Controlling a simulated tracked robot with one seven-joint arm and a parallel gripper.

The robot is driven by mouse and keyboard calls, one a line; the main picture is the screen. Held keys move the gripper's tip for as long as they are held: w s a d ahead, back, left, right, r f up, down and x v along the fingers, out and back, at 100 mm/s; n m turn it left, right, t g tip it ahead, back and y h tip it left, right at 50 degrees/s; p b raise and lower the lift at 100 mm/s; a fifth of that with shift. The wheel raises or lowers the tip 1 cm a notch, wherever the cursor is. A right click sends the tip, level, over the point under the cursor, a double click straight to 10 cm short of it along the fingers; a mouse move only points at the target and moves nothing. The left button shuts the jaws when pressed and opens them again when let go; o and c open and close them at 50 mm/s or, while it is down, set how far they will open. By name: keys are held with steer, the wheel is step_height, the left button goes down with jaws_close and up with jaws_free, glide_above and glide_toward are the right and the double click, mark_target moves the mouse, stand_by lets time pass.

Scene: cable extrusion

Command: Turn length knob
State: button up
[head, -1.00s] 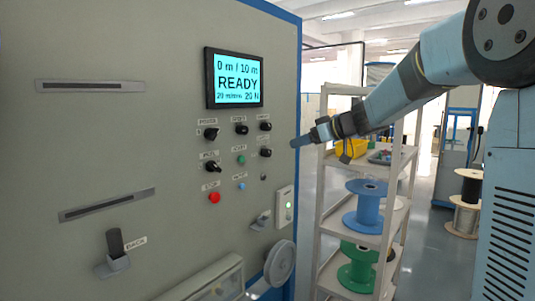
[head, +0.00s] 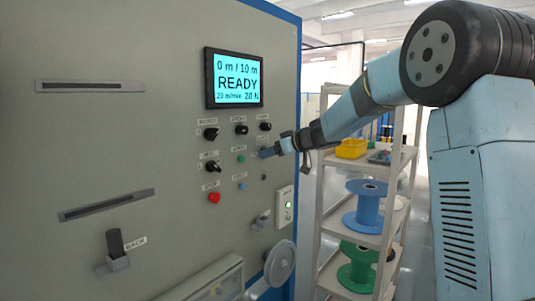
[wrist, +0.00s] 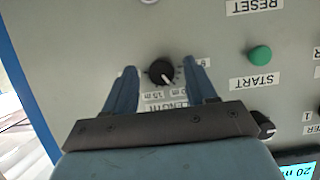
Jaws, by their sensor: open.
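The length knob (wrist: 161,71) is a round black dial with a pale pointer mark, labelled LENGTH, and it appears upside down in the wrist view. My gripper (wrist: 158,68) is open, with one blue finger on each side of the knob. Gaps show between the knob and both fingers; how far the tips are from the panel is hard to tell. In the head view my gripper (head: 266,153) is at the right part of the control panel and covers the length knob. The display (head: 234,78) reads 0 m / 10 m, READY.
Other black knobs (head: 241,130) sit close by on the panel. The green start button (wrist: 260,55) is right of the fingers in the wrist view. A red button (head: 214,198) is lower on the panel. A shelf with spools (head: 366,205) stands to the right.

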steer(key=shift+w+a, duration=0.15)
steer(key=shift+a, duration=0.1)
steer(key=shift+c, duration=0.3)
steer(key=c, duration=0.9)
steer(key=shift+a, duration=0.4)
steer(key=shift+c, duration=0.3)
steer(key=shift+d+f, duration=0.1)
steer(key=shift+d, duration=0.25)
steer(key=shift+d, duration=0.2)
